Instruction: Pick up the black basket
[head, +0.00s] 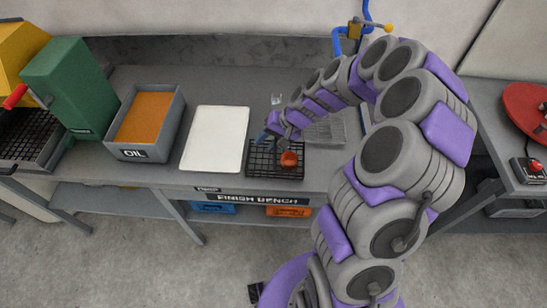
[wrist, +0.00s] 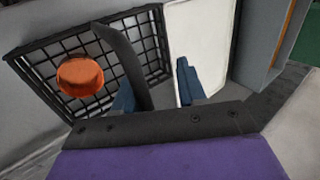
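The black basket (head: 262,171) is a shallow wire-mesh tray on the bench, right of a white board. An orange round piece (head: 289,159) lies in its right part. In the wrist view the basket (wrist: 150,40) fills the upper left, with the orange piece (wrist: 80,76) inside. A dark curved band (wrist: 122,62), which looks like the basket's handle, rises toward my gripper. My gripper (head: 272,137) is over the basket's back edge. In the wrist view my gripper (wrist: 156,88) has its blue fingers apart, with the band close beside the left finger. I cannot tell whether they touch.
The white board (head: 214,140) lies left of the basket, and a grey OIL bin (head: 172,133) with orange contents stands further left. A green machine (head: 75,85) is at the far left. A grey ridged item (head: 327,130) lies to the right. Blue and orange bins sit on the lower shelf.

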